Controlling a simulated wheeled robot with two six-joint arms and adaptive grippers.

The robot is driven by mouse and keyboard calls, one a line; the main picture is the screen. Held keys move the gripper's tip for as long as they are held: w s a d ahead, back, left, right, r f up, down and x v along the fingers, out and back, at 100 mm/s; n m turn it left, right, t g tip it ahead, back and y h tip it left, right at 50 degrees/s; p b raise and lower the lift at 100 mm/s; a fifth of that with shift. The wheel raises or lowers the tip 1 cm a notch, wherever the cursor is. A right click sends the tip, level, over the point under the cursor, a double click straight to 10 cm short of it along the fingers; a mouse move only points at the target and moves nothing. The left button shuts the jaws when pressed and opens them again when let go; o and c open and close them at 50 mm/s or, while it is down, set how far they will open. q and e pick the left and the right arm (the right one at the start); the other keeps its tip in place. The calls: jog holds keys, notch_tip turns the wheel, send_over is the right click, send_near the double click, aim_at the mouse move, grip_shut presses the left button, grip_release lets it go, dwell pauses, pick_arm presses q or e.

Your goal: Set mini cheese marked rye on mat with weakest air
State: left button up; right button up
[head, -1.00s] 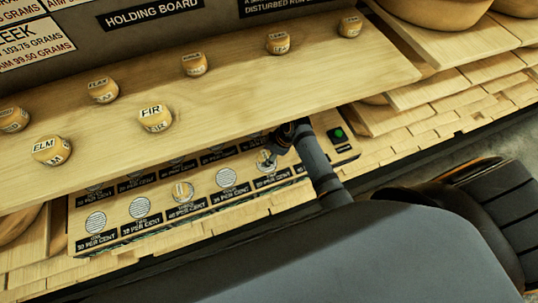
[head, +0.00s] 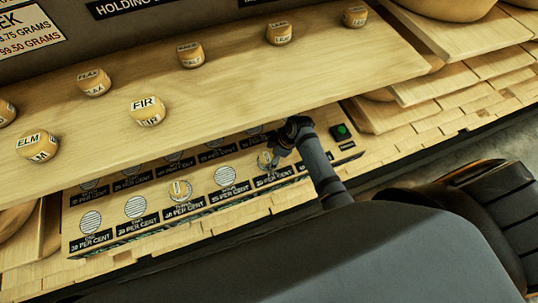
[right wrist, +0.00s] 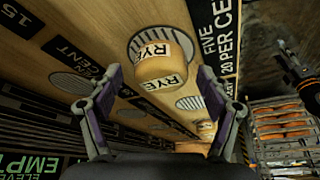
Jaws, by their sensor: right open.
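The mini cheese marked RYE (right wrist: 158,62) is a small tan wheel with white lettered labels. In the right wrist view it stands on a round slotted mat (right wrist: 136,47), beside a black label reading FIVE and a per cent figure. My right gripper (right wrist: 160,95) is open, its two fingers apart on either side of the cheese's near end, with no clear contact. In the head view my right gripper (head: 276,158) is over the right end of the mat panel's front row, partly hiding the cheese there. My left gripper is not in view.
Another small cheese (head: 180,189) stands on a front-row mat. Empty mats include one (head: 225,176) just left of the gripper. The holding board (head: 225,100) overhangs the back row and carries several cheeses, including FIR (head: 147,109) and ELM (head: 37,146). A green button (head: 341,132) is at right.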

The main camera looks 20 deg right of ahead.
jog(key=v, duration=0.7)
jog(key=shift+r+b, duration=0.35)
jog(key=shift+s, duration=0.1)
